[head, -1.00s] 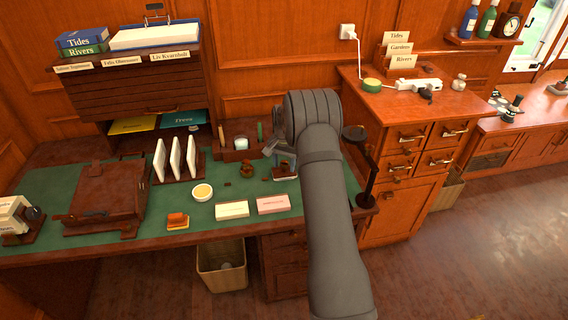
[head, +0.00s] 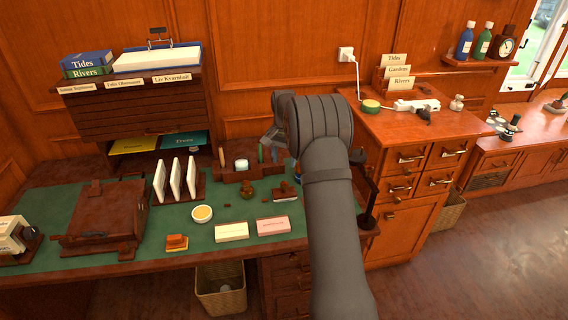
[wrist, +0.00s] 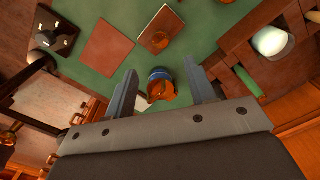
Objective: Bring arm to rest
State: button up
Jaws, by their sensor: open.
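My gripper (head: 270,142) is at the back right of the green desk top, in front of the wooden pen rack, partly hidden by my own grey arm. In the wrist view its two fingers (wrist: 158,82) are apart with nothing clasped between them. A round blue and orange item (wrist: 161,84) shows beyond the gap, lower down and apart from the fingers. A small stamp-like item on a dark base (head: 285,191) stands on the desk in front of my gripper.
The pen rack (head: 235,174) holds a white jar. A black stand (head: 368,190) is close to the right of my arm. A drawer cabinet (head: 420,150) stands right.

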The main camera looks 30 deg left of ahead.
aim_at(284, 183)
notch_tip(284, 183, down, 12)
jog(key=shift+f, duration=0.15)
notch_tip(284, 183, up, 3)
jog(key=shift+f, duration=0.2)
jog(key=shift+r, duration=0.8)
